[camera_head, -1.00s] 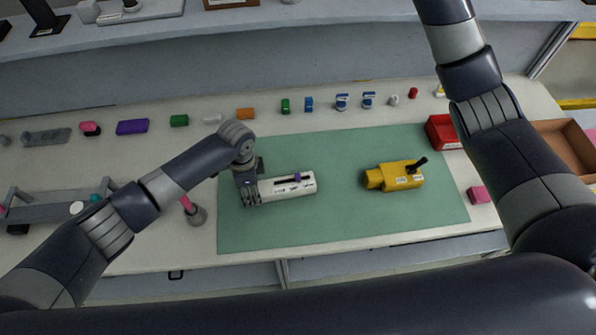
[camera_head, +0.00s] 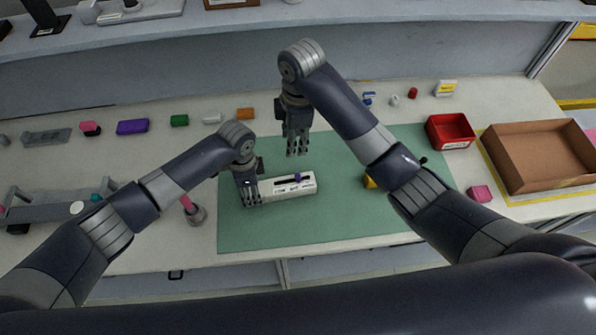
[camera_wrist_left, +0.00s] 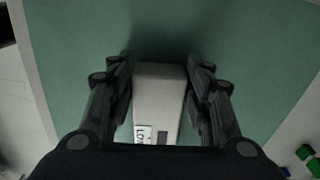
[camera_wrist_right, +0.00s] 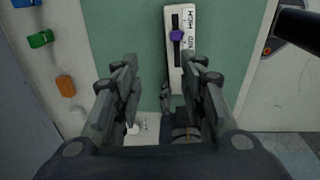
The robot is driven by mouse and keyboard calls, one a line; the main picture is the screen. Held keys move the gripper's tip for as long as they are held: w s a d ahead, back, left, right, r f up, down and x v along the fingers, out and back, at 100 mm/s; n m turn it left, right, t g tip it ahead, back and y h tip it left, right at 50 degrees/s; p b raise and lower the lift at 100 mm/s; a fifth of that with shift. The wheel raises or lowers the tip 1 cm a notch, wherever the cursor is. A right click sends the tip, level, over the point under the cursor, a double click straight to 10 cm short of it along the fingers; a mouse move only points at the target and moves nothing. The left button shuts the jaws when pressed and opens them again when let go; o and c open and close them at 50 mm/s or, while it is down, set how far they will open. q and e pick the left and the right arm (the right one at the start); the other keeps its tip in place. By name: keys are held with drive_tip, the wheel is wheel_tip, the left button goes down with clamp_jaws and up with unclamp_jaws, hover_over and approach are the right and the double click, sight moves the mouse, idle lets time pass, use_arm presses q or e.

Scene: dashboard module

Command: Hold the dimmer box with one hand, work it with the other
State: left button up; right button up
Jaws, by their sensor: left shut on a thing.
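The white dimmer box (camera_head: 288,187) lies on the green mat (camera_head: 350,222). It has a dark slot with a purple slider knob (camera_head: 297,177) and printed labels. My left gripper (camera_head: 249,196) is shut on its left end; in the left wrist view the fingers sit on both sides of the box (camera_wrist_left: 158,88). My right gripper (camera_head: 298,148) is open and empty above the mat, behind the box and apart from it. The right wrist view shows the box (camera_wrist_right: 180,55) and purple knob (camera_wrist_right: 177,35) beyond the open fingers (camera_wrist_right: 168,90).
A yellow device (camera_head: 370,182) on the mat is mostly hidden by my right arm. A red bin (camera_head: 449,131) and brown tray (camera_head: 535,155) stand at the right. Small coloured blocks, such as an orange one (camera_head: 245,114), line the back. The mat's front is clear.

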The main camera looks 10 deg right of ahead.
sight(298, 176)
drive_tip(key=shift+g+h, duration=0.3)
drive_tip(key=shift+g, duration=0.1)
drive_tip(key=f, duration=0.4)
drive_tip(key=s+f, duration=0.1)
drive_tip(key=f, duration=0.3)
drive_tip(key=s+f, duration=0.1)
drive_tip(key=f, duration=0.4)
drive_tip(key=shift+d+f, duration=0.1)
drive_tip(key=shift+d, duration=0.25)
